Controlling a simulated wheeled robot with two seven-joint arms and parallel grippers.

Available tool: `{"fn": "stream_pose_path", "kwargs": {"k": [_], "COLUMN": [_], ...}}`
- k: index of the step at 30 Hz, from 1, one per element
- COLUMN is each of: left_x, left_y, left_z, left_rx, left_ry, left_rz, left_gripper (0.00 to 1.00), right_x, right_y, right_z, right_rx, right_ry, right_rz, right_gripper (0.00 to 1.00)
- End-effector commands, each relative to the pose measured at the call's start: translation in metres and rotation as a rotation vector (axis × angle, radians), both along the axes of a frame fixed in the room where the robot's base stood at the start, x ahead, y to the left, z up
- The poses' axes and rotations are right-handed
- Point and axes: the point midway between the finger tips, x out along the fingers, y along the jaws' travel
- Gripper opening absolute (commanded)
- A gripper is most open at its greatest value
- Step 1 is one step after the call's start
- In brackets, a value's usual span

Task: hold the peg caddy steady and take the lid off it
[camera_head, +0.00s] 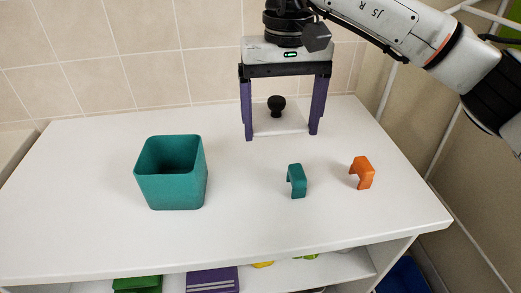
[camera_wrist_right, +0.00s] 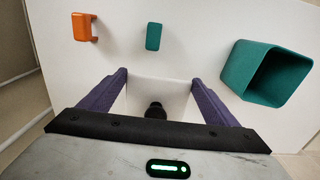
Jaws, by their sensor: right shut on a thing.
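The teal peg caddy (camera_head: 171,178) stands upright on the white top, left of centre, with its mouth uncovered. It also shows at the right in the wrist view (camera_wrist_right: 262,72). The lid (camera_head: 295,122) is a pale square plate with a black knob (camera_head: 276,104), at the back right of the caddy and apart from it. My right gripper (camera_head: 282,136) is shut on the lid, its purple fingers wide apart at opposite edges. Whether the lid touches the top is unclear. My left gripper is in neither view.
A teal clip-shaped piece (camera_head: 297,181) and an orange one (camera_head: 362,172) stand on the white top (camera_head: 85,215) right of the caddy. A tiled wall (camera_head: 110,60) rises behind. Purple (camera_head: 212,280) and green (camera_head: 137,284) things lie on the shelf below. The top's left side is clear.

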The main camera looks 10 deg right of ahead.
Motion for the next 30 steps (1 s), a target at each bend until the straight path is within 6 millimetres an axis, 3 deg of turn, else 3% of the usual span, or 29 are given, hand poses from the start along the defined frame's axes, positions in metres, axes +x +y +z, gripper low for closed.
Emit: {"fn": "stream_pose_path", "kwargs": {"k": [4, 17, 29, 30], "left_x": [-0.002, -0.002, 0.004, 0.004], "left_y": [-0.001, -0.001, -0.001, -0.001], "left_z": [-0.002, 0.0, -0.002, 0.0], "left_rx": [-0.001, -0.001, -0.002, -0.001], "left_ry": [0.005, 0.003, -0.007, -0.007], "left_rz": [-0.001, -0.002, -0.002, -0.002], "left_gripper": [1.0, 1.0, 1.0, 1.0], "right_x": [0.0, 0.0, 0.0, 0.0], "right_y": [-0.001, 0.0, 0.0, 0.0], "right_z": [-0.029, -0.075, -0.082, -0.081], "right_rx": [0.001, 0.001, 0.001, 0.001], "right_ry": [0.002, 0.001, -0.001, -0.001], "right_rz": [0.0, -0.001, -0.001, -0.001], "right_gripper": [0.56, 0.56, 0.56, 0.9]}}
